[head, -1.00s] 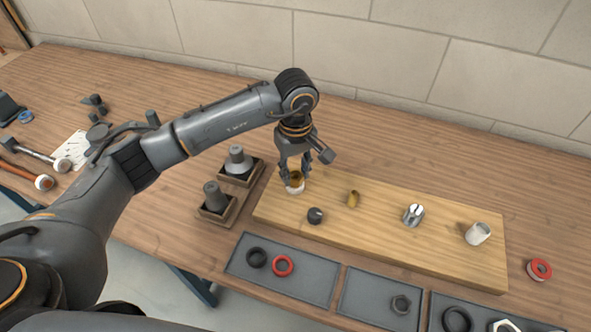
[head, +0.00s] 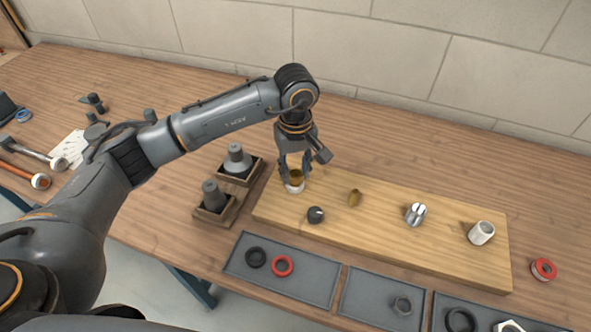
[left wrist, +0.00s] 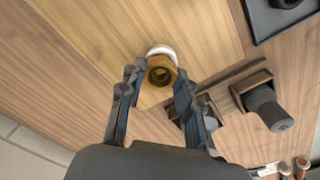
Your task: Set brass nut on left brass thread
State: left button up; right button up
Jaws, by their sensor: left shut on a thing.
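My left gripper (head: 294,172) reaches down over the left end of the wooden board. It is shut on the brass nut (head: 295,175). In the left wrist view the nut (left wrist: 160,76) sits between the fingertips, with a dark round opening. A white fitting (head: 295,188) is directly under the nut on the board; its pale rim (left wrist: 161,50) shows beside the nut in the left wrist view. The thread under the nut is hidden, and I cannot tell whether they touch. A small brass piece (head: 355,197) stands farther right on the board. My right gripper is not in view.
The board (head: 390,246) also carries a dark cap (head: 316,214), a metal slotted fitting (head: 415,213) and a white pipe stub (head: 481,233). Grey trays (head: 310,285) with rings lie in front. Two dark plugs in wooden holders (head: 213,212) stand close left of the gripper.

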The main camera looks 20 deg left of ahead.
pick_arm(q)
jog(key=shift+f+m+b, duration=0.1)
jog(key=shift+m+b, duration=0.9)
jog(key=shift+b, duration=0.1)
jog(key=shift+m+b, duration=1.1)
jog(key=o, duration=2.1)
jog(key=shift+c, duration=0.2)
jog(key=shift+r+p, duration=1)
jog(key=shift+r, duration=1.5)
